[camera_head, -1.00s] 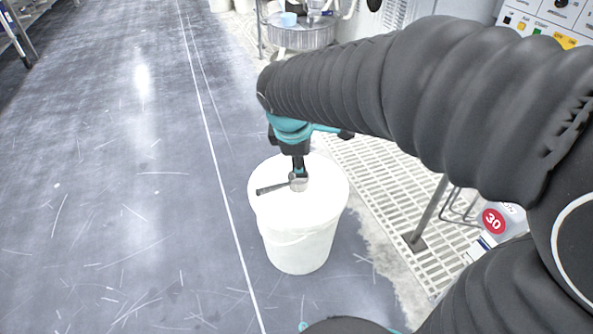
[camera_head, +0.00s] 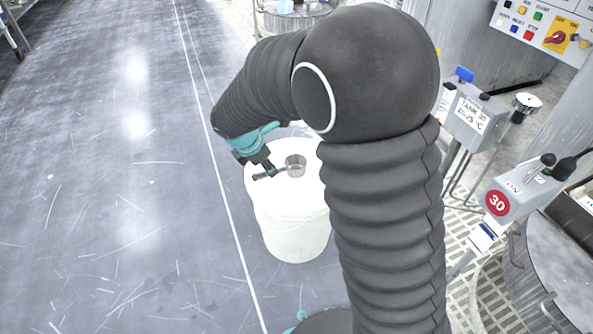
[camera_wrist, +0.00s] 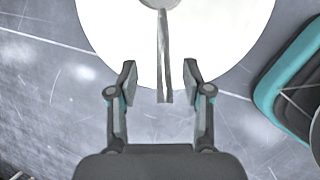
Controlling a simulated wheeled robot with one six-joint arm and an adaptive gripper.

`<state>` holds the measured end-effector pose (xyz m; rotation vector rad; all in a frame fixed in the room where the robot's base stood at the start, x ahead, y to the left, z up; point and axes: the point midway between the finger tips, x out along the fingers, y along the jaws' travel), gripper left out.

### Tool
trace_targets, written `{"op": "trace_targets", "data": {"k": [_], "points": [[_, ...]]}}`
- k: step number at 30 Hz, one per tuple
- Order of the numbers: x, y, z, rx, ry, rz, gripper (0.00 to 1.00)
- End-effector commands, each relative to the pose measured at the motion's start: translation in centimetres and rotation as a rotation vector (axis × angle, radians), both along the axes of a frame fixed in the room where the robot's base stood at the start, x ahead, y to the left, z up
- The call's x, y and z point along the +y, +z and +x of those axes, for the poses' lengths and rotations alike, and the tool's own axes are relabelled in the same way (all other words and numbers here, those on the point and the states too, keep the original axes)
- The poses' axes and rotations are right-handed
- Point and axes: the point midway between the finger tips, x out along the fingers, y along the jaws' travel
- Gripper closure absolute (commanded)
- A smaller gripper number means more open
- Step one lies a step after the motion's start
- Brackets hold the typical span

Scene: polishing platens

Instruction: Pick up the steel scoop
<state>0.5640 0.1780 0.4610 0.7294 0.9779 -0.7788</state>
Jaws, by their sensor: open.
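The steel scoop (camera_head: 296,166) lies on the white lid of a bucket, its round cup near the middle and its flat handle pointing left. In the wrist view its handle (camera_wrist: 164,60) runs down between the fingers, with the cup at the top edge of the picture. My gripper (camera_wrist: 160,80) is open, one finger on each side of the handle's end, with gaps on both sides. In the head view my gripper (camera_head: 265,171) is over the handle at the lid's left part. Whether the fingers are level with the handle is hard to tell.
The white bucket (camera_head: 292,235) stands on the scratched grey floor (camera_head: 120,220), which is clear to the left. At right stand grey control boxes (camera_head: 474,115), one with a red 30 label (camera_head: 497,202), and a metal drum (camera_head: 560,265). A grating lies behind my arm.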

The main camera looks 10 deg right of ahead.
Motion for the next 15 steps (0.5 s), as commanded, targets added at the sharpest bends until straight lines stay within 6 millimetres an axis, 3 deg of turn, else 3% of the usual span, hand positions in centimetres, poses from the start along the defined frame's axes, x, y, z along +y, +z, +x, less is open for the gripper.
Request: {"op": "trace_targets", "data": {"k": [8,15], "points": [[-0.3,-1.4,0.4,0.0,0.0,0.0,0.5],[-1.2,-4.5,1.1,0.001,-0.002,-0.001,0.5]]}}
